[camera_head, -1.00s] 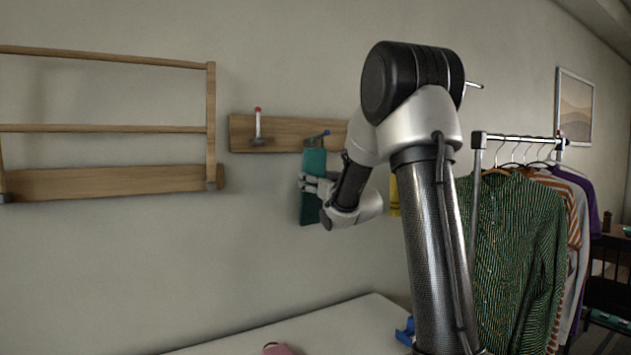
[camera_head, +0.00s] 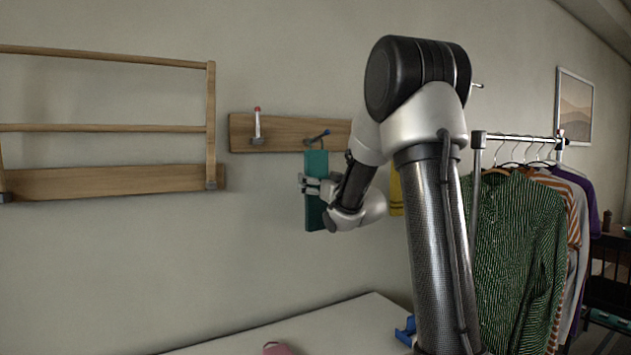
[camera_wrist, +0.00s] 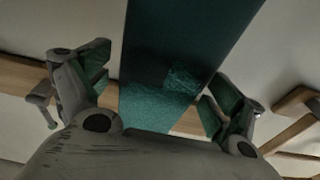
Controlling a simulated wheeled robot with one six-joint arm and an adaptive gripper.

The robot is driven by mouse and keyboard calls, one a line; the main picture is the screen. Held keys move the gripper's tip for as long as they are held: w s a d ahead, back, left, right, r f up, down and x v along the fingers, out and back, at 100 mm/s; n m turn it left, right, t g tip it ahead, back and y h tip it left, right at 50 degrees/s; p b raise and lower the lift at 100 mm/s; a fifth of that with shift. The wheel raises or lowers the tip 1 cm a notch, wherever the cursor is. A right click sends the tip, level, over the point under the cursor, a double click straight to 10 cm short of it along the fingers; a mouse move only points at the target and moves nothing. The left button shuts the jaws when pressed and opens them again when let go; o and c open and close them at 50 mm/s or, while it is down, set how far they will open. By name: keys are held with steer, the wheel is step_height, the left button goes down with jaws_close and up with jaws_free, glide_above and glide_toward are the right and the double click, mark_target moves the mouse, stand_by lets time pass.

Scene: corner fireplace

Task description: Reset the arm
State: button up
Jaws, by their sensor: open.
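In the wrist view my gripper (camera_wrist: 155,95) is open, with one finger on each side of the teal cloth (camera_wrist: 185,45). Gaps show between the cloth and both fingers. My raised arm covers part of the wooden hook board (camera_head: 275,140) and its right side in the head view.
A wooden wall rack (camera_head: 110,178) is at left. A clothes rail (camera_head: 520,138) with several garments, a green striped one (camera_head: 515,245) in front, stands right. Behind my arm hangs a yellow cloth (camera_head: 396,190). Below are a white surface (camera_head: 335,325), a pink item (camera_head: 278,349) and a blue item (camera_head: 405,332).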

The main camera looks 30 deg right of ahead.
steer(key=s+f, duration=0.2)
steer(key=s, duration=0.8)
steer(key=s+d+f+m+g+h, duration=0.1)
steer(key=s+d+f+g+h, duration=0.2)
steer(key=f, duration=0.4)
steer(key=d+f+m+g, duration=0.1)
steer(key=d+f+g, duration=0.1)
steer(key=f+g, duration=0.3)
steer(key=s+f+g, duration=0.4)
steer(key=s+f, duration=0.2)
steer(key=s, duration=0.3)
steer(key=s+a+r+g+y, duration=0.1)
steer(key=s+a+r, duration=0.1)
steer(key=s+a, duration=0.5)
steer(key=s+a+r+n+g+y, duration=0.1)
steer(key=s+a+r+g, duration=0.1)
steer(key=s+a, duration=0.6)
steer(key=shift+s+r+n+g, duration=0.2)
steer(key=shift+s+n+g, duration=0.1)
steer(key=shift+s, duration=2.4)
